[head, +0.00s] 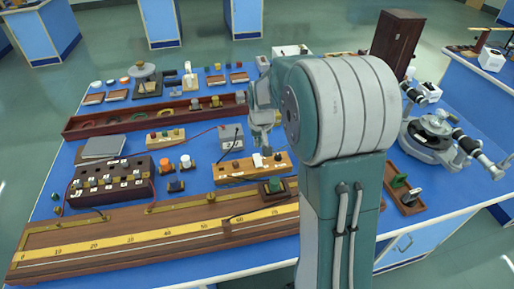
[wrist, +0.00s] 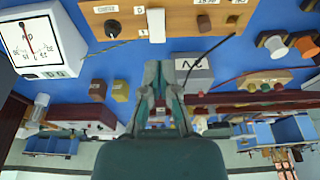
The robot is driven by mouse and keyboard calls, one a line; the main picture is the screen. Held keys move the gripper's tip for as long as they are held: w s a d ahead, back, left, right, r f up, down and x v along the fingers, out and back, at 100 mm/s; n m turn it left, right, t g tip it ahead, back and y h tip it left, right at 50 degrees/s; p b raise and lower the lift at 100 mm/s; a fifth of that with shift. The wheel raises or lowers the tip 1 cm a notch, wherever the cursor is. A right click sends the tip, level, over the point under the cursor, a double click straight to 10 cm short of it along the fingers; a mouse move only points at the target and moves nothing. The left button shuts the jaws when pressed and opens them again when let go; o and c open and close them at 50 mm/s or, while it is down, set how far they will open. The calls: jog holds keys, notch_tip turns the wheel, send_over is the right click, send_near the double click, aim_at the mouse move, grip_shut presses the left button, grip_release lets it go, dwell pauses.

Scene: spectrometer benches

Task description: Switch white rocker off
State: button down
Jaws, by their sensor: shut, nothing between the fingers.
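The white rocker (wrist: 156,25) stands on a wooden switch board (wrist: 190,20), at the top of the wrist view. In the head view the white rocker (head: 258,160) is a small white piece on the wooden board (head: 230,172). My gripper (wrist: 158,72) is shut and empty, with its fingertips below the rocker in the wrist picture and apart from it there. In the head view my gripper (head: 266,146) hangs just behind the rocker; whether it touches cannot be told from that view. Which way the rocker is tipped is unclear.
A black knob (wrist: 112,27) sits beside the rocker on the board. A dial meter (wrist: 38,42) and a grey block (wrist: 192,68) are nearby. In the head view, a long scaled wooden rail (head: 130,240) lies in front, and a dark socket box (head: 110,182) is to the left.

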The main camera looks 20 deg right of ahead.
jog(key=shift+s+a+r, duration=0.1)
jog(key=shift+s+r, duration=0.3)
jog(key=shift+r, duration=0.3)
jog(key=shift+s+a+r, duration=0.1)
jog(key=shift+s+r, duration=0.3)
jog(key=shift+r, duration=0.25)
jog(key=s+a+r+n+t, duration=0.1)
jog(key=s+a+r, duration=0.3)
jog(key=s+r, duration=0.15)
jog(key=s+a+r+t, duration=0.1)
jog(key=s+a+r, duration=0.25)
jog(key=s, duration=0.35)
jog(key=s+a+r+n+t, duration=0.1)
jog(key=s+a, duration=0.2)
jog(key=s, duration=0.9)
jog(key=shift+r, duration=0.25)
jog(key=shift+a, duration=0.1)
